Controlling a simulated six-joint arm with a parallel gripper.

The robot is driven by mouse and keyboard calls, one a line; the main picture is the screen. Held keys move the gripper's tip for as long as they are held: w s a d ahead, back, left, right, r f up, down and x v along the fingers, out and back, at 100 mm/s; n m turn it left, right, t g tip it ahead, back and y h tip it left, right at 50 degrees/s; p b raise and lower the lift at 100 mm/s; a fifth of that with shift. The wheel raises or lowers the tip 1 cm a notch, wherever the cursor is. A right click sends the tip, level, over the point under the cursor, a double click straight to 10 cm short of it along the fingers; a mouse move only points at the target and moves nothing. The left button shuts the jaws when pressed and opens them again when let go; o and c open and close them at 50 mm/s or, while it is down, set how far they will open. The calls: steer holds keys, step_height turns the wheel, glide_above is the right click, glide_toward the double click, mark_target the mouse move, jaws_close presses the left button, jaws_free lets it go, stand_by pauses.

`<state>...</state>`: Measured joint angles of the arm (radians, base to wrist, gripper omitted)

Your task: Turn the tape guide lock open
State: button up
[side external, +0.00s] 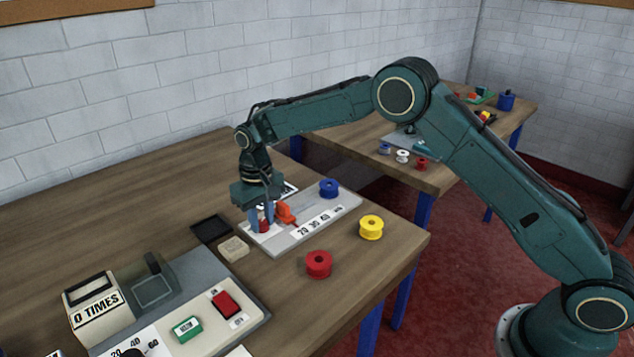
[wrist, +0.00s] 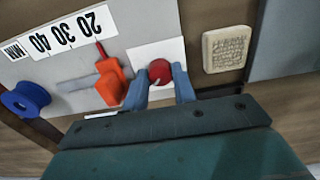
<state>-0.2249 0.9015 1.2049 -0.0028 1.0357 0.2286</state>
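A round red knob (wrist: 160,71) with a small pale mark sits on a white patch of the grey tape guide plate (side external: 318,231); I take it to be the guide lock. In the side view the knob (side external: 264,226) is partly hidden by my fingers. My gripper (wrist: 160,75) points down at the plate's near-left end, its two blue fingers on either side of the knob. Slim gaps show between fingers and knob, so it looks open. An orange slider with a red pointer (wrist: 109,84) stands beside it, near the printed 20 30 40 scale.
A yellow spool (side external: 371,227) and a red spool (side external: 319,264) stand to the right. A beige block (side external: 233,248) and black tray (side external: 211,228) lie close left. A counter machine (side external: 98,308) stands in front.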

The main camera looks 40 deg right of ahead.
steer(key=shift+c, duration=0.8)
steer(key=shift+n, duration=0.4)
steer(key=n, duration=0.8)
steer(key=shift+n, duration=0.3)
steer(key=n, duration=0.4)
steer(key=shift+n, duration=2.3)
steer(key=o, duration=1)
